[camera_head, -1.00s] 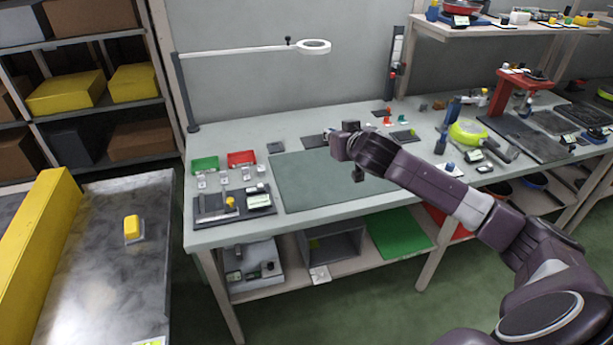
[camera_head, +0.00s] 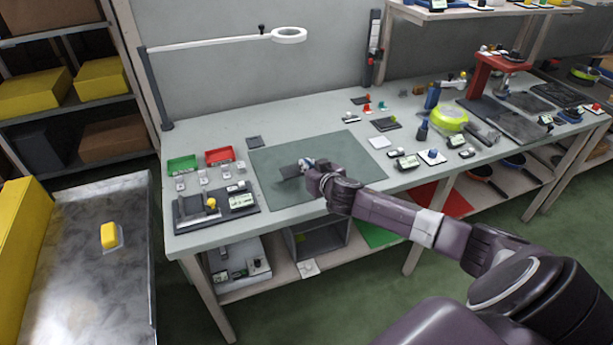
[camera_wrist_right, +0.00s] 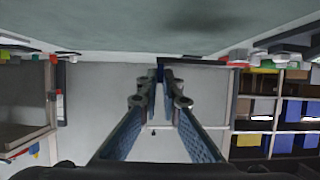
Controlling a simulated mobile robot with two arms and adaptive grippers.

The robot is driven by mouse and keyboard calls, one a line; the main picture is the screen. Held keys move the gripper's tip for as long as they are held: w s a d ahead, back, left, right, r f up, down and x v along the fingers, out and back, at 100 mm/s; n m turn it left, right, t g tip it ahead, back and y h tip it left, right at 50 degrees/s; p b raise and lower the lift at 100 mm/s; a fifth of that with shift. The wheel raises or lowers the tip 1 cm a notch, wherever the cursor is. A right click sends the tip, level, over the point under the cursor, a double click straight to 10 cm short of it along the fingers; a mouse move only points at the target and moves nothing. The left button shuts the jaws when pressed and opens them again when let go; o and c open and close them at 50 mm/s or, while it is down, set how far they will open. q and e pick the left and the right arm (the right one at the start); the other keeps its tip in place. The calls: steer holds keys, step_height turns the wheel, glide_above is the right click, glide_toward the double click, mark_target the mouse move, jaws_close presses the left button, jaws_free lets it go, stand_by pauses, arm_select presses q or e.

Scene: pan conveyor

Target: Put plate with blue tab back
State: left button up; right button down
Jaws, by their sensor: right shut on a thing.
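My right gripper (camera_head: 302,166) is over the dark green mat (camera_head: 335,185) on the workbench. It is shut on a small dark grey plate (camera_head: 289,172), which sticks out to the left of the fingers. I cannot tell whether the plate touches the mat. In the right wrist view my fingers (camera_wrist_right: 160,88) close together, with a small blue patch (camera_wrist_right: 160,72) between the tips, likely the tab. The tab is not clear in the head view. My left gripper is not in view.
Another dark plate (camera_head: 255,141) lies behind the mat. A green bin (camera_head: 182,164), a red bin (camera_head: 219,156) and a dark tray (camera_head: 190,222) with small parts are at the left. A lamp arm (camera_head: 205,44) overhangs the back. A yellow-green round thing (camera_head: 449,120) stands at the right.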

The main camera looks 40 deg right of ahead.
step_height(320, 180, down, 4)
steer(key=shift+f, duration=0.25)
steer(key=c, duration=2.1)
jaws_free()
steer(key=shift+f, duration=0.1)
